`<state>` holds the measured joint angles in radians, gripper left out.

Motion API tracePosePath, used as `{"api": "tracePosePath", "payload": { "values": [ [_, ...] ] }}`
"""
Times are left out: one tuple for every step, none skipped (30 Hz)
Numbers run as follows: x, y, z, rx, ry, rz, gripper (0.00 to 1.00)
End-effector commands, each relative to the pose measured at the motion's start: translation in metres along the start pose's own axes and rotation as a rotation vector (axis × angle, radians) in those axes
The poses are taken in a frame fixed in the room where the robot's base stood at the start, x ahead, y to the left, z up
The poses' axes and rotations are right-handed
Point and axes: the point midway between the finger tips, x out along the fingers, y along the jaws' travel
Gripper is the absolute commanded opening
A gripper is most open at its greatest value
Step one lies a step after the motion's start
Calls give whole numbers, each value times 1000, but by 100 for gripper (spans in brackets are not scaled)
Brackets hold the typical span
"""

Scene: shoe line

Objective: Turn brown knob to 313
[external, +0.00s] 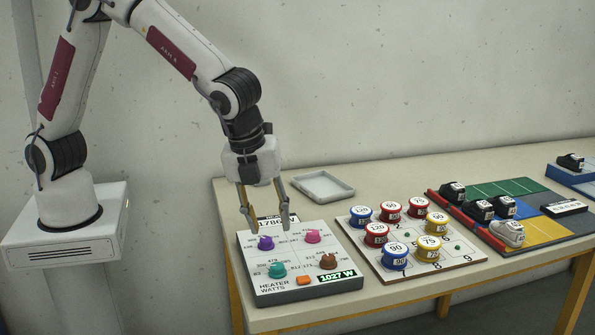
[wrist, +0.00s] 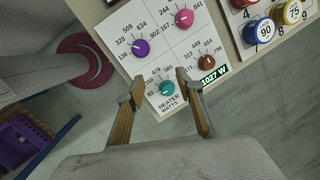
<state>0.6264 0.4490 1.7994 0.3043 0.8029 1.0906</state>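The brown knob (external: 328,261) sits at the front right of the white heater panel (external: 258,265). My gripper (external: 266,221) is open and empty, pointing down above the panel's back part, apart from the knobs. In the wrist view my gripper (wrist: 158,87) has its fingers spread, with the teal knob (wrist: 167,88) showing between the tips and the brown knob beyond the right finger.
A purple knob (external: 265,243), a pink knob (external: 313,236) and an orange block (external: 303,281) are on the panel. A green display (external: 337,276) reads 1027 W. To the right is a board (external: 440,262) with several numbered round pieces. A grey tray (external: 324,186) lies behind.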

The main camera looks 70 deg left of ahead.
Motion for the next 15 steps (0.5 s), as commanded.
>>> {"api": "tracePosePath", "payload": {
  "values": [
    [5, -7, -7, 65, -3, -6, 36],
    [8, -11, -9, 107, -6, -11, 36],
    [10, -17, -13, 163, -10, -19, 36],
    [12, -21, -15, 203, -13, -24, 36],
    [14, -25, -17, 243, -15, -30, 36],
    [16, -31, -20, 294, -19, -38, 36],
    [17, -35, -21, 333, -22, -45, 36],
    [18, -40, -22, 372, -26, -52, 36],
    [18, -45, -23, 421, -31, -61, 36],
    [18, -50, -24, 458, -35, -68, 36],
    [17, -54, -24, 493, -38, -76, 36],
    [16, -60, -24, 541, -45, -87, 36],
    [14, -64, -24, 577, -50, -95, 36],
    [12, -68, -24, 612, -55, -106, 36],
    [9, -74, -24, 658, -61, -117, 36]
  ]
}}
